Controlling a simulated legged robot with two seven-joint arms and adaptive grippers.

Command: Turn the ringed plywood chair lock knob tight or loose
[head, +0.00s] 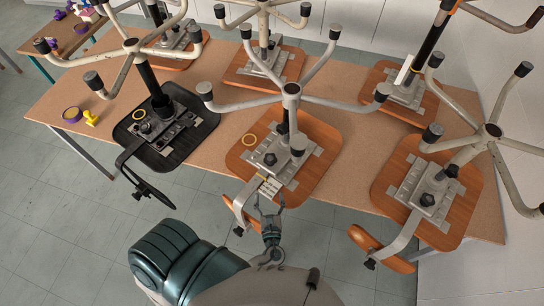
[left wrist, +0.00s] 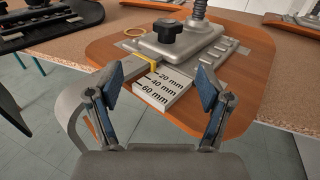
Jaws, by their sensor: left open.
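My left gripper (head: 269,202) is open and empty at the seat's front edge, short of the knob. In the left wrist view its fingers (left wrist: 158,98) stand either side of a scale block marked 20, 40 and 60 mm, apart from the knob.
Metal legs rise above the seats.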

